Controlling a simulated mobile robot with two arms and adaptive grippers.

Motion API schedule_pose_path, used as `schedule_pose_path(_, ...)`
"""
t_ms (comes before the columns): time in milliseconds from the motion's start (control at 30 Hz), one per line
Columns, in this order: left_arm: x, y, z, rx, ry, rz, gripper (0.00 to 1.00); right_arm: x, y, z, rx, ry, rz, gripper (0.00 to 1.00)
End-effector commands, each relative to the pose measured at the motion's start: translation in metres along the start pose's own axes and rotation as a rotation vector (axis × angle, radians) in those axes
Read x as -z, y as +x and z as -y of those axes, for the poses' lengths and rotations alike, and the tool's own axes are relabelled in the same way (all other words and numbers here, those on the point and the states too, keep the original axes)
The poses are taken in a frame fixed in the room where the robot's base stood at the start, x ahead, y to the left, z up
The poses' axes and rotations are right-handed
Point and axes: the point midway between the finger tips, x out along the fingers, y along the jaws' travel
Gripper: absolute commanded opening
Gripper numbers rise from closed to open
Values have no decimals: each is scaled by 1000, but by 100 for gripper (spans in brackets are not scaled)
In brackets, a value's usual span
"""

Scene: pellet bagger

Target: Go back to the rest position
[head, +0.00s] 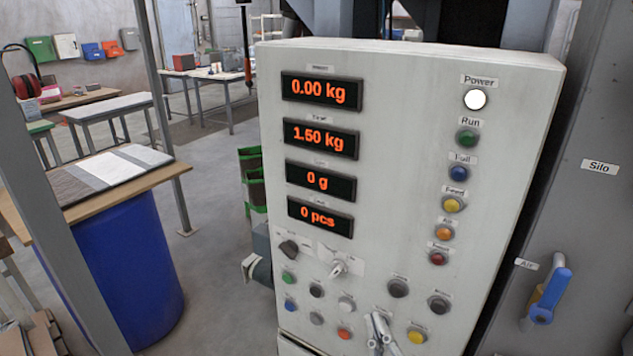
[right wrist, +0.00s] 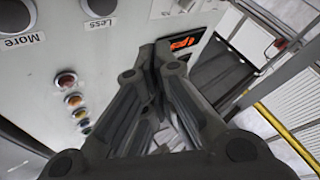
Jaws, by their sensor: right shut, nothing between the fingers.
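My right gripper (head: 380,329) shows at the lower edge of the head view, in front of the lower buttons of a white control panel (head: 400,130). In the right wrist view the gripper (right wrist: 165,52) has its fingers together with nothing between them. The panel (right wrist: 95,50) fills the left and upper part of that view. I cannot tell whether the fingertips touch it. My left gripper is not in view.
The displays (head: 321,91) read 0.00 kg, 1.50 kg, 0 g and 0 pcs. The Power lamp (head: 475,99) is white. A blue-handled Air valve (head: 548,292) is at right. A blue drum (head: 125,270) stands under a board at left. Open floor (head: 215,225) lies between.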

Motion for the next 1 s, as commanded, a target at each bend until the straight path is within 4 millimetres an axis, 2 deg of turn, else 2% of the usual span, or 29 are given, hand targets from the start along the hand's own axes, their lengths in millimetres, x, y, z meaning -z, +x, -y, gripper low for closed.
schedule_pose_path(133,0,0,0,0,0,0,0,-4,0,2,4,3,7,0)
schedule_pose_path(233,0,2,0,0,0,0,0,-25,-4,16,28,24,49,0)
schedule_pose_path(267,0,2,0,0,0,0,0,-36,-7,23,41,34,73,0)
schedule_pose_path(367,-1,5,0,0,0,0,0,-87,-23,54,97,81,185,0)
schedule_pose_path(467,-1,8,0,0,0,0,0,-148,-51,91,163,133,330,0)
schedule_pose_path(500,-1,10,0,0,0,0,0,-172,-65,105,188,152,390,0)
schedule_pose_path(567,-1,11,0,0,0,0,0,-206,-88,125,223,178,480,0)
schedule_pose_path(600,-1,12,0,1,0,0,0,-228,-106,137,247,193,542,0)
schedule_pose_path(667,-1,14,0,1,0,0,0,-260,-135,154,280,214,636,0)
schedule_pose_path(700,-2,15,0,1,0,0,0,-281,-156,164,301,227,699,0)
schedule_pose_path(767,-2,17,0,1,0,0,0,-310,-190,178,330,244,795,0)
schedule_pose_path(867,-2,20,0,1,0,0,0,-353,-251,195,374,267,959,0)
schedule_pose_path(900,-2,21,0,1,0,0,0,-368,-277,200,389,274,1024,0)
schedule_pose_path(967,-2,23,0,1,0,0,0,-389,-319,205,410,283,1125,0)
schedule_pose_path(1000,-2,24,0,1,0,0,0,-402,-347,207,423,287,1193,0)
